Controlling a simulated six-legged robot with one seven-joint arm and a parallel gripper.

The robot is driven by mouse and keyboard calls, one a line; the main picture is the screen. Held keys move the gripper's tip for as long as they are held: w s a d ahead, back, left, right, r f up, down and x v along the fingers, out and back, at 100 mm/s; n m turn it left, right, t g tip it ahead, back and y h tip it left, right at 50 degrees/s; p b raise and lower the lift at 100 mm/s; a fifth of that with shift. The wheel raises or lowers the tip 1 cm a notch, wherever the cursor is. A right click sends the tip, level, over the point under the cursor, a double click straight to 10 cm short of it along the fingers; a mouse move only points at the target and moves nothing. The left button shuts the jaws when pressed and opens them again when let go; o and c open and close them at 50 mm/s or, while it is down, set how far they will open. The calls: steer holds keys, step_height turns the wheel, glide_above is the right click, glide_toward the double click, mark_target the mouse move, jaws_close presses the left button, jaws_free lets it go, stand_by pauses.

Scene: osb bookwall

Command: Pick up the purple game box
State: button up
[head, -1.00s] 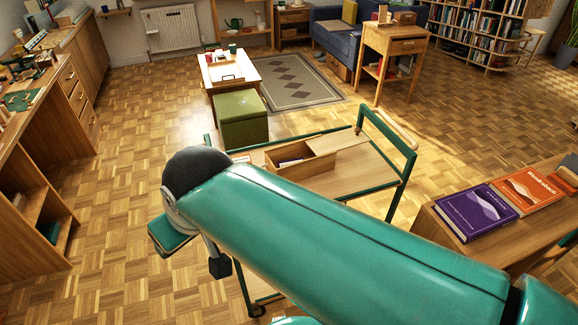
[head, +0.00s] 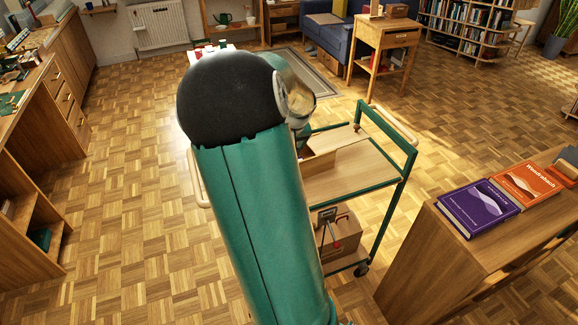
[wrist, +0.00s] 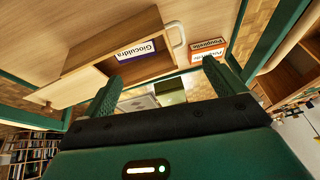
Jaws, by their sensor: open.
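In the wrist view my gripper (wrist: 160,80) is open, with nothing between its two green fingers. Beyond it, an open wooden box (wrist: 85,55) holds a flat box edge lettered "Giocuidra" (wrist: 136,50), white with a purple-blue end. Whether this is the purple game box I cannot tell. An orange and white box (wrist: 208,48) lies outside the wooden box. In the head view a purple box-like volume (head: 479,208) lies flat on a wooden shelf top at the right, beside an orange volume (head: 525,187). My arm hides my gripper in the head view.
A green-framed cart (head: 350,172) stands beyond my arm, carrying the wooden box. A cardboard-coloured box (head: 340,238) sits on its lower shelf. The wooden shelf unit (head: 470,270) stands at the right. Open parquet floor (head: 130,200) lies to the left.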

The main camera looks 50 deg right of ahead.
steer(key=shift+g+h, duration=0.3)
steer(key=shift+h, duration=0.1)
steer(key=w+d+f, duration=0.1)
steer(key=d+f, duration=0.1)
steer(key=f, duration=0.2)
steer(key=d+f, duration=0.3)
steer(key=f, duration=0.2)
steer(key=w+d+f, duration=0.1)
steer(key=d+f, duration=0.1)
steer(key=f, duration=0.3)
steer(key=shift+w+d, duration=0.35)
steer(key=c, duration=0.7)
